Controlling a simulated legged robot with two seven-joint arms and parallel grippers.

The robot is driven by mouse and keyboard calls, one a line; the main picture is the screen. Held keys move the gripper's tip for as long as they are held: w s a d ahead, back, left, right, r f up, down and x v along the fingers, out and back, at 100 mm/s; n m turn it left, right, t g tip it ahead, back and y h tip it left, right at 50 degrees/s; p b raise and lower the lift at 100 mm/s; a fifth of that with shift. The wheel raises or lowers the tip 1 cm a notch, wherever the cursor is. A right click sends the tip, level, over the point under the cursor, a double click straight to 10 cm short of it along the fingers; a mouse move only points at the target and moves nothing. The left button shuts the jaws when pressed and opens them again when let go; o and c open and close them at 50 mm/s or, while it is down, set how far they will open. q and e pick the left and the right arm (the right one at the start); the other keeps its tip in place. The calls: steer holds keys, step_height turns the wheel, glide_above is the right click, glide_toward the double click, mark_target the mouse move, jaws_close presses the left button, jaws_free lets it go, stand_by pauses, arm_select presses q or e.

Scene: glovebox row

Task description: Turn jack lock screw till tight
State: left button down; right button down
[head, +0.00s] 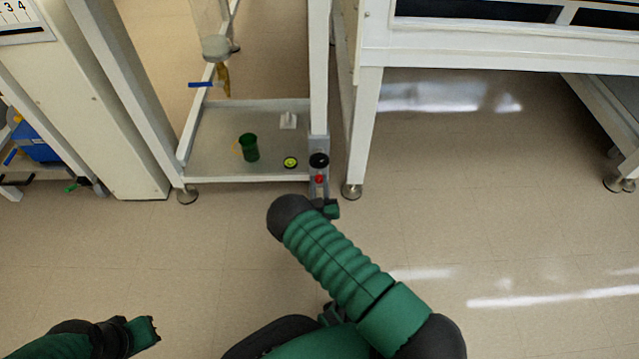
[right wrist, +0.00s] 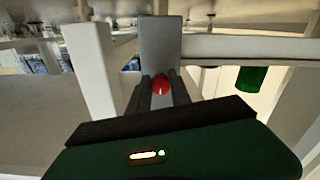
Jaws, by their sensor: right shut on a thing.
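The jack lock screw has a red knob (head: 319,179) on the grey jack post at the front right corner of the white frame's low shelf. A black round knob (head: 319,160) sits just above it. My right gripper (head: 322,196) is at the post. In the right wrist view the red knob (right wrist: 160,84) lies between the two dark fingers of my right gripper (right wrist: 160,92), which is shut on it. My left gripper (head: 150,330) is at the lower left over the floor, away from the post; its fingers are too small to read.
The low shelf (head: 215,150) holds a green cup (head: 249,147), a yellow-green round item (head: 290,162) and a small white piece (head: 288,120). A white bench leg (head: 362,130) stands close right of the post. The floor (head: 500,220) at the right is clear.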

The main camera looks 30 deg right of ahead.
steer(key=shift+s+a+m+p, duration=0.1)
steer(key=shift+m+p, duration=2.25)
steer(key=shift+m, duration=6.5)
steer(key=shift+s+m+p, duration=0.1)
steer(key=shift+m+p, duration=2.2)
steer(key=shift+m, duration=6.55)
steer(key=c, duration=1.2)
jaws_free()
steer(key=shift+w, duration=0.1)
steer(key=shift+r, duration=0.15)
